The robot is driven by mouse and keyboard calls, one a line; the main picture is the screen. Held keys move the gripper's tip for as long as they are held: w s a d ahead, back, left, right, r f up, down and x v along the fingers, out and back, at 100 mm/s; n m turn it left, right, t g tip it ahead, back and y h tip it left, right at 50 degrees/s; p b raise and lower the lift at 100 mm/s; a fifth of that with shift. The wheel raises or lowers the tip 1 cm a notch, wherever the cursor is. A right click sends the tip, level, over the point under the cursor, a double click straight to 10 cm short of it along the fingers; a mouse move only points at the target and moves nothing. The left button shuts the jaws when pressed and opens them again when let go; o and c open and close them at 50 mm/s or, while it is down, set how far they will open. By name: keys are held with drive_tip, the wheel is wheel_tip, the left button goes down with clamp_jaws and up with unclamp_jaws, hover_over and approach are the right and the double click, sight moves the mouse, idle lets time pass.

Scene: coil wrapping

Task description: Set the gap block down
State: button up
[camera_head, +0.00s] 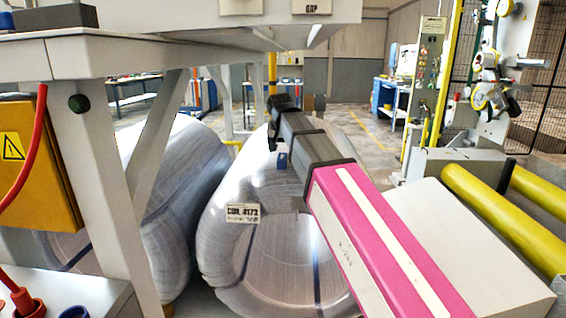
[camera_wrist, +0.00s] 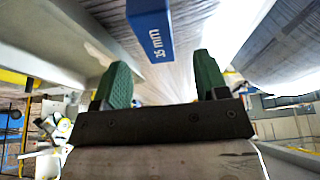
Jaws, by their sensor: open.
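The gap block (camera_wrist: 150,30) is blue with white "35 mm" lettering. It shows at the top middle of the wrist view, beyond my gripper (camera_wrist: 163,70). The two green fingers are spread wide, and the block lies ahead of the space between them, apart from both. In the head view a small blue piece (camera_head: 282,160), likely the block, shows below the dark end of my arm, against the coil face. My fingers are hard to make out there. What the block rests on cannot be told.
A wrapped coil (camera_head: 225,255) labelled 4173 stands in the middle, with another coil (camera_head: 170,190) close at its left. A grey table (camera_head: 110,60) overhangs the left side. Yellow rollers (camera_head: 505,220) lie at the right. Open floor (camera_head: 355,140) shows behind.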

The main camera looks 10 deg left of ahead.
sight(282, 156)
drive_tip(key=shift+x, duration=2.65)
drive_tip(key=shift+w, duration=0.15)
drive_tip(key=c, duration=1.1)
drive_tip(key=shift+r, duration=0.15)
